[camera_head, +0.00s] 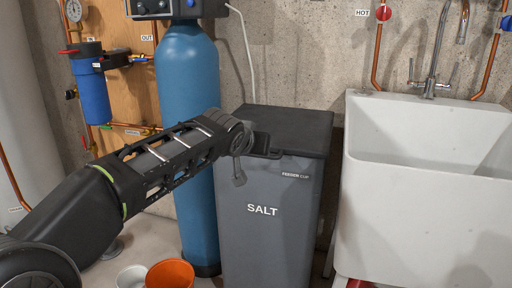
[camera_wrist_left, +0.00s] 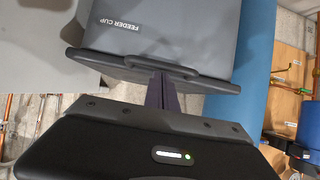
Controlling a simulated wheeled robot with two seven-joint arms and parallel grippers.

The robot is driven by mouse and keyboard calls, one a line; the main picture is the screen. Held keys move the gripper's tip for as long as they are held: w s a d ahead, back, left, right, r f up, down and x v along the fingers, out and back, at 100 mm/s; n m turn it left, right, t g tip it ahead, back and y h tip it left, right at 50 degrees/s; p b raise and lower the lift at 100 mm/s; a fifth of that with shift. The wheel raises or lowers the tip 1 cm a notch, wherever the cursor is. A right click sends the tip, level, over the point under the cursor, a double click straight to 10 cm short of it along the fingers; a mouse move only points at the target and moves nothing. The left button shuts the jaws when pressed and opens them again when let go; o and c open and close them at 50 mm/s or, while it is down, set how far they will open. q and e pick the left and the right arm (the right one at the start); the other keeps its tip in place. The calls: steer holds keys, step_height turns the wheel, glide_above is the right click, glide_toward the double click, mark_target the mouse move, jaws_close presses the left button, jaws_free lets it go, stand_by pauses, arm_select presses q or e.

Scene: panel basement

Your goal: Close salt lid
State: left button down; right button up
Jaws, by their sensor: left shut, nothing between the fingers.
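The grey salt bin (camera_head: 270,215) with the white word SALT stands on the floor between the blue tank and the sink. Its black lid (camera_head: 295,128) lies across the top, and I see no gap under the visible front edge. My left gripper (camera_head: 239,178) is at the lid's front left corner, beside the front handle (camera_head: 268,153). In the left wrist view the bin appears upside down, with the lid's handle (camera_wrist_left: 160,67) just beyond my shut, empty fingers (camera_wrist_left: 161,88). Whether they touch the lid is unclear. My right gripper is out of view.
A tall blue tank (camera_head: 185,110) stands close at the bin's left. A white sink (camera_head: 420,220) stands close at its right. An orange bucket (camera_head: 170,275) and a white bucket (camera_head: 131,277) are on the floor at lower left. Copper pipes and a blue filter (camera_head: 92,95) line the wall.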

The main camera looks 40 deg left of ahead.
arm_select(q)
steer(key=shift+s+f, duration=0.1)
steer(key=shift+f, duration=0.75)
steer(key=s+d+r+p, duration=0.2)
steer(key=s+r+p, duration=0.3)
steer(key=r, duration=0.5)
steer(key=s, duration=0.2)
steer(key=shift+s+d, duration=0.3)
steer(key=shift+d, duration=0.05)
